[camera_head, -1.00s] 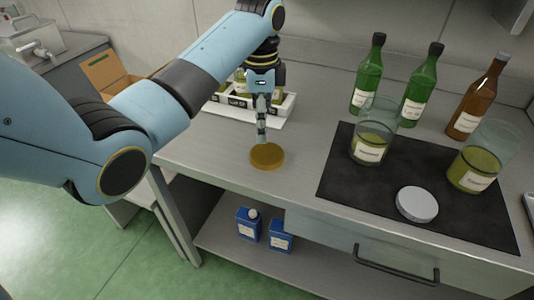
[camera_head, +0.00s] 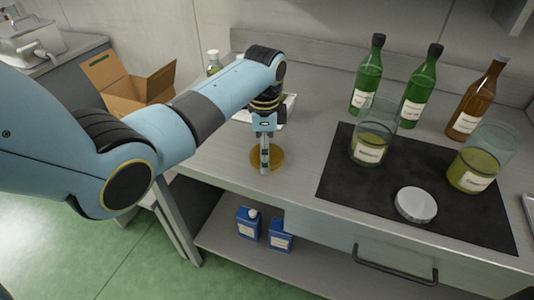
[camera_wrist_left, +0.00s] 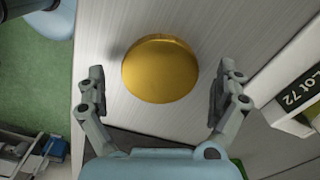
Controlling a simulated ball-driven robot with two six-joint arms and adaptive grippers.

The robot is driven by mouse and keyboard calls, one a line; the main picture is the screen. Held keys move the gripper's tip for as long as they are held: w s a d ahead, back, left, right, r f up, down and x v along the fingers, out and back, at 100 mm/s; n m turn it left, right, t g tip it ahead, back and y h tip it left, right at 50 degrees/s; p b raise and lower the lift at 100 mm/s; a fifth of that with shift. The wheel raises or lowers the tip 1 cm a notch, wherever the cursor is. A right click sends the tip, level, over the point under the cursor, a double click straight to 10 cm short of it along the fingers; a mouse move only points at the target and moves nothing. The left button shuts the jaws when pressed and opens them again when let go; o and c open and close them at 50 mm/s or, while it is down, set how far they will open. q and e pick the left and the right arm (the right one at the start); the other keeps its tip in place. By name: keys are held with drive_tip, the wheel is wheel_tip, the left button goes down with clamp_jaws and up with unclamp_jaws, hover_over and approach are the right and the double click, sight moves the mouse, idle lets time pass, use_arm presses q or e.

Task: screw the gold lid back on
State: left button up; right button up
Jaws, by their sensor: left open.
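The gold lid (camera_head: 277,158) lies flat on the grey worktop, left of the dark mat. It also shows in the left wrist view (camera_wrist_left: 160,70), ahead of and between the fingers. My left gripper (camera_head: 264,168) is open and empty just above the lid, partly hiding it; its fingers (camera_wrist_left: 160,92) stand apart in the left wrist view. Two open glass jars with green contents stand on the mat: one at the mat's back left (camera_head: 369,148), one at its right (camera_head: 474,170). A silver lid (camera_head: 416,204) lies on the mat near its front. My right gripper is not in view.
Two green bottles (camera_head: 367,78) and a brown bottle (camera_head: 477,100) stand behind the dark mat (camera_head: 345,182). A white tray (camera_head: 288,106) lies behind my left gripper, partly hidden. An open cardboard box (camera_head: 135,92) stands at the left.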

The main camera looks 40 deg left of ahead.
use_arm(q)
drive_tip(key=shift+f, duration=0.3)
drive_tip(key=c, duration=1)
drive_tip(key=shift+c, duration=0.2)
drive_tip(key=shift+r, duration=0.1)
drive_tip(key=shift+r, duration=0.55)
wheel_tip(320, 180, up, 2)
drive_tip(key=shift+w+r, duration=0.1)
drive_tip(key=shift+r, duration=0.15)
drive_tip(key=s+d+r+b, duration=0.1)
drive_tip(key=s+d+r, duration=0.1)
drive_tip(key=d+r, duration=0.5)
drive_tip(key=d, duration=0.4)
drive_tip(key=shift+s+d+r, duration=0.15)
drive_tip(key=shift+d, duration=0.1)
